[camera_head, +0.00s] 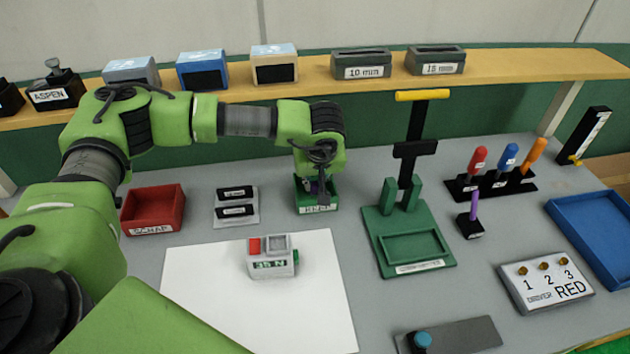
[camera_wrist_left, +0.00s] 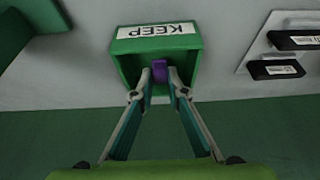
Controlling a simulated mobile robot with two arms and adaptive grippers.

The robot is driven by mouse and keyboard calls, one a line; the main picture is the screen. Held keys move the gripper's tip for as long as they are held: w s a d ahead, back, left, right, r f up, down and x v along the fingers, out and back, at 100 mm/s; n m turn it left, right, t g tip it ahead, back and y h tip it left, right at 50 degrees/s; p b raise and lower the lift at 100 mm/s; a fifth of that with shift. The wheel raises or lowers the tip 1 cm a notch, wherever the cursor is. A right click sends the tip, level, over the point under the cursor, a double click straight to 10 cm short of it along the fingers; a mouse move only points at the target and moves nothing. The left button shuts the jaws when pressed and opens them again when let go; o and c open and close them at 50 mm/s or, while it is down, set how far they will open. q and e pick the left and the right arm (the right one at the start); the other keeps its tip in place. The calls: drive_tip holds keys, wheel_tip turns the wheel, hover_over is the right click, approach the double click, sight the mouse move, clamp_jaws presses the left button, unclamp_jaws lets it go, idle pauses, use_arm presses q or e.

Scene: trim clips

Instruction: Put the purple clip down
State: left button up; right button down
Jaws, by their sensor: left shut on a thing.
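The purple clip (camera_wrist_left: 160,70) shows in the left wrist view between the fingertips of my left gripper (camera_wrist_left: 159,78). The gripper is shut on it. The clip and fingertips are at the open mouth of the green box labelled KEEP (camera_wrist_left: 123,47); whether the clip touches the box floor I cannot tell. In the head view my left gripper (camera_head: 315,180) points down over the green KEEP box (camera_head: 318,208), and the clip is mostly hidden there. My right gripper is not in view.
A red SCRAP box (camera_head: 153,208) and a plate with two black labelled pieces (camera_head: 237,205) stand left of the KEEP box. A white sheet with a grey 35 N device (camera_head: 270,262) lies in front. A green press fixture (camera_head: 408,225) stands to the right.

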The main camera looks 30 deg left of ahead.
use_arm(q)
drive_tip(key=shift+f, duration=0.65)
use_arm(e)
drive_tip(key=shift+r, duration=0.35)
use_arm(q)
drive_tip(key=shift+f, duration=0.25)
drive_tip(key=o, duration=0.8)
drive_tip(key=shift+r, duration=0.1)
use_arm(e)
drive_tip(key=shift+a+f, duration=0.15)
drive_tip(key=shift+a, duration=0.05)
